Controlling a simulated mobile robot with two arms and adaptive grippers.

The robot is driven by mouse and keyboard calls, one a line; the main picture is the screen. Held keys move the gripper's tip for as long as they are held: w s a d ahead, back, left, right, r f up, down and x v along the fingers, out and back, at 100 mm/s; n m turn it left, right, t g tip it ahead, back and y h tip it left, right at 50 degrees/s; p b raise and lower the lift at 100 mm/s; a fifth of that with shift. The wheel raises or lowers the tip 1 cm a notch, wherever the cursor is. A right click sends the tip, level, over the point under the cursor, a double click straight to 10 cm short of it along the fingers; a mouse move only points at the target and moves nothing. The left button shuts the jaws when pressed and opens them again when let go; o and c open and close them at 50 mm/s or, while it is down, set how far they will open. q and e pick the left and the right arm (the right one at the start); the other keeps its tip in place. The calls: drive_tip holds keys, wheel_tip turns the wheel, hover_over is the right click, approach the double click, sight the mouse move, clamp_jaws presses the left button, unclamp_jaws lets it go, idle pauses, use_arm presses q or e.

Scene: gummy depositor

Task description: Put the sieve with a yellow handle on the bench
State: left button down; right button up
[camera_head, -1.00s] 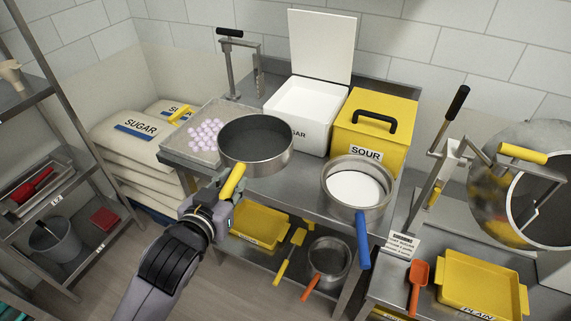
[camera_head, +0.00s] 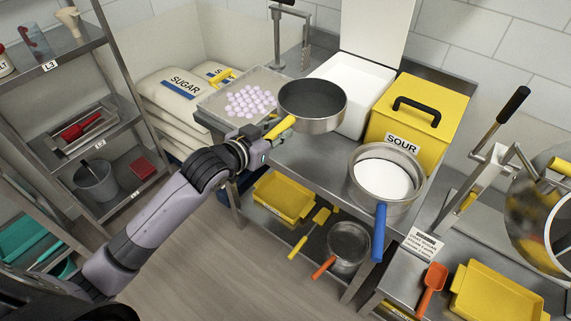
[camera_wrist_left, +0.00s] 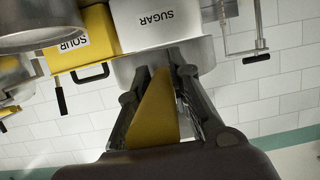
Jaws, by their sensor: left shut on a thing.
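The sieve with a yellow handle (camera_head: 312,120) is a deep round metal pan with a dark inside. In the head view it is over the bench (camera_head: 305,160), between the candy tray and the white sugar bin. I cannot tell whether its base touches the bench. My left gripper (camera_head: 268,143) is shut on its yellow handle (camera_head: 281,127), near the bench's front edge. In the left wrist view the yellow handle (camera_wrist_left: 150,115) lies between the fingers (camera_wrist_left: 160,75). My right gripper is not in view.
A blue-handled sieve (camera_head: 387,205) holding white powder stands right of the bench's middle. A yellow sour bin (camera_head: 405,110), an open sugar bin (camera_head: 338,97) and a tray of lilac candies (camera_head: 225,105) surround the held sieve. Bare bench lies in front of it.

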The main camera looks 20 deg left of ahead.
use_arm(q)
wheel_tip(320, 180, down, 14)
drive_tip(key=shift+p, duration=0.35)
drive_tip(key=shift+f, duration=0.15)
drive_tip(key=c, duration=1.5)
unclamp_jaws()
drive_tip(key=shift+o, duration=0.2)
